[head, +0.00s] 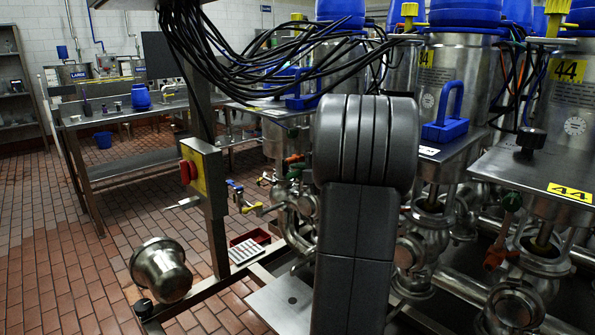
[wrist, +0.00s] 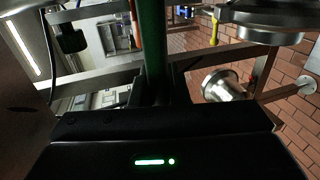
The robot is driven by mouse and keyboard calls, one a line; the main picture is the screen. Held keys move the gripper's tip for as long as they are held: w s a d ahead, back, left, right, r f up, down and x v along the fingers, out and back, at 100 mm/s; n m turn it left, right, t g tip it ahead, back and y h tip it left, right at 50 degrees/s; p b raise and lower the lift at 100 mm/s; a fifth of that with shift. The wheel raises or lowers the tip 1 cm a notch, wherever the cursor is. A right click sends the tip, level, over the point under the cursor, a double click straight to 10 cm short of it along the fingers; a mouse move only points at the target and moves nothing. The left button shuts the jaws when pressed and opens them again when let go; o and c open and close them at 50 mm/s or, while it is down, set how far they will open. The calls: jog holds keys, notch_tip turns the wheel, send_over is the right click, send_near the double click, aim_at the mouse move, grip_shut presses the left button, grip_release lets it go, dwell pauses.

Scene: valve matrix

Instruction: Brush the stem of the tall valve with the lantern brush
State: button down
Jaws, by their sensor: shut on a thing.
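In the wrist view my gripper (wrist: 156,88) is shut on a green handle (wrist: 155,42), which stands upright in the picture between the dark fingers. I cannot tell for sure that it is the lantern brush, as no bristles show. In the head view my arm fills the centre and hides my gripper and what it holds. Steel valves stand on the right, one with a stem (head: 432,196) under a steel housing and another with a stem (head: 543,236) farther right. I cannot tell which is the tall valve.
Black cables hang across the top. A blue-handled block (head: 446,118) sits on a steel ledge. A post with a red emergency button (head: 187,172) and a steel cup (head: 164,270) stand left. A long steel table (head: 150,112) is behind.

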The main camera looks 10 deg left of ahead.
jog(key=shift+s+a, duration=0.1)
jog(key=shift+s+a+r, duration=0.25)
jog(key=shift+s+a, duration=0.15)
jog(key=shift+s, duration=0.1)
jog(key=shift+w+d+r+p, duration=0.15)
jog(key=shift+w+d+p, duration=0.35)
jog(key=shift+w+p, duration=0.15)
jog(key=shift+s+a, duration=0.1)
